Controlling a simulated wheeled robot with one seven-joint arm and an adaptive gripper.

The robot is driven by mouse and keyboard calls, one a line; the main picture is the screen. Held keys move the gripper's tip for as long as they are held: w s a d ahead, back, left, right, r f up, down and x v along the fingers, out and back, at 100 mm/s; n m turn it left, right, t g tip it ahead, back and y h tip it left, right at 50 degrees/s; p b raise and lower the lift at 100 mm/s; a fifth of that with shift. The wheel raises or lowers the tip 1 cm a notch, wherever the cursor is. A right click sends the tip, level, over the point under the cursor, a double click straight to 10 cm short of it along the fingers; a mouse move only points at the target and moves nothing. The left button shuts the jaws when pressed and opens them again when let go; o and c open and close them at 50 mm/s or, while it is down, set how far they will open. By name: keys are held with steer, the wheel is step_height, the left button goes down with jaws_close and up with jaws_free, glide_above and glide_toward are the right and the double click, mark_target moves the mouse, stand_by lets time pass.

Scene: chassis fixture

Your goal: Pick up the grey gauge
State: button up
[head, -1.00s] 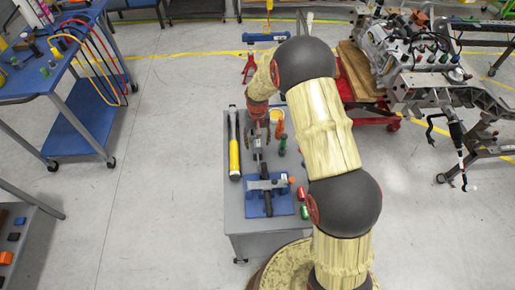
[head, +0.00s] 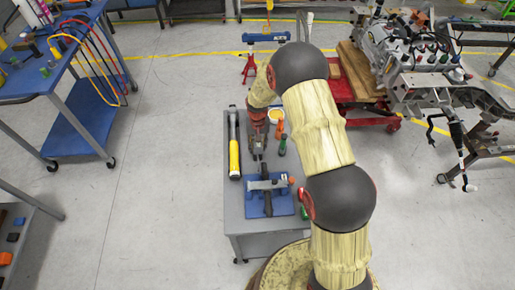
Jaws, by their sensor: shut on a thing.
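My gripper (head: 258,147) points down over the grey cart top, between the yellow-handled hammer and the green-handled tool. Its jaws are shut on a small grey thing, which appears to be the grey gauge (head: 258,156). The gauge is mostly hidden by the fingers, and I cannot tell whether it touches the cart top. A blue fixture (head: 282,206) with a dark bar across it lies just in front of the gripper.
An orange-handled tool (head: 279,129) and a green-handled tool (head: 283,146) are close on the right. A green piece (head: 304,212) lies beside the fixture, partly near my arm.

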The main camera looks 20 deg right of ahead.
jaws_close()
steer(key=shift+w, duration=0.1)
steer(key=shift+r, duration=0.15)
step_height(320, 180, up, 10)
steer(key=shift+f+p, duration=0.1)
steer(key=shift+p, duration=0.35)
